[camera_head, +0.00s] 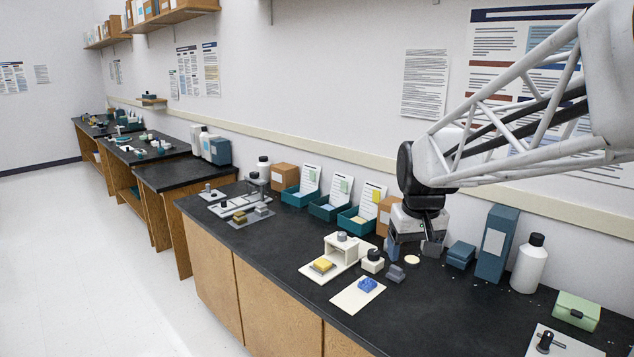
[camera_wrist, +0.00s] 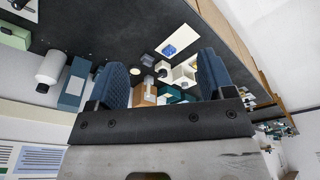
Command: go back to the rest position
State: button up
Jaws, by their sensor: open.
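My gripper (camera_head: 412,246) hangs over the back of the black bench, fingers pointing down. Its two blue ribbed fingers stand wide apart in the wrist view (camera_wrist: 162,64), with nothing held between them. A blue piece (camera_head: 367,285) lies on a white card (camera_head: 352,299) in front of the gripper; it also shows in the wrist view (camera_wrist: 169,49). A white stand (camera_head: 345,247) with a yellow block (camera_head: 322,265) on its base is to the left. Whether the fingertips touch anything is unclear.
A round jar (camera_head: 373,264), a grey block (camera_head: 395,273) and a cream disc (camera_head: 412,260) sit close by. Blue boxes (camera_head: 497,244) and a white bottle (camera_head: 529,264) stand right of the gripper. Teal bins (camera_head: 357,222) line the wall.

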jog(key=s+f, duration=0.2)
jog(key=s, duration=1)
jog(key=s+f+m, duration=0.1)
jog(key=s+f, duration=0.2)
jog(key=s, duration=0.9)
jog(key=shift+s+a+f+t, duration=0.15)
jog(key=shift+s+a+t, duration=0.15)
jog(key=shift+t, duration=0.1)
